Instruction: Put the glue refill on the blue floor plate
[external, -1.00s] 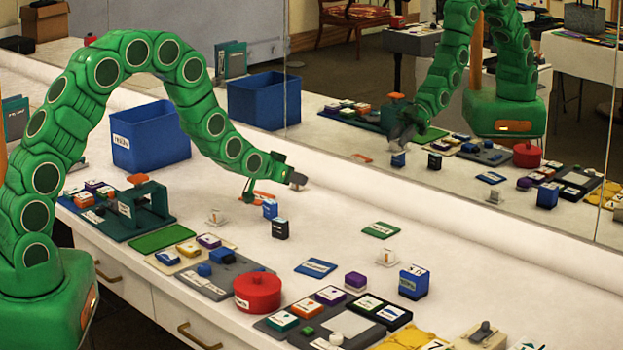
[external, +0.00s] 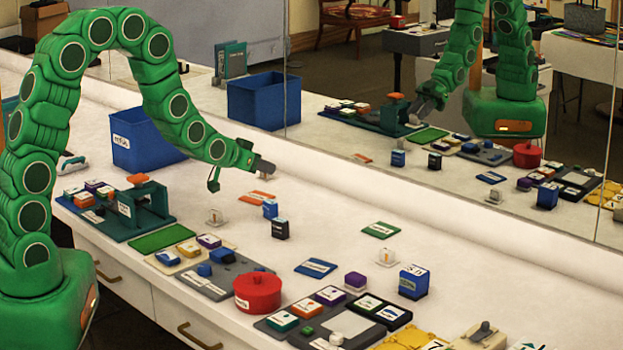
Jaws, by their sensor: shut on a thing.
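The blue floor plate (external: 316,267), a flat blue piece with a white label, lies bare on the white table right of centre. My gripper (external: 264,166) is raised above the table behind the orange plate, well to the back left of the blue plate. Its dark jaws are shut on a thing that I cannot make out. No loose piece can be read for certain as the glue refill. A small blue block (external: 270,208) and a black block (external: 280,229) stand close together in front of my gripper, apart from it.
An orange plate (external: 257,197) and a green plate (external: 380,230) lie flat. A purple block (external: 355,281), a clear stand (external: 387,257) and a blue box (external: 413,282) stand right of the blue plate. A red round pot (external: 257,291) is front left of it. A mirror backs the table.

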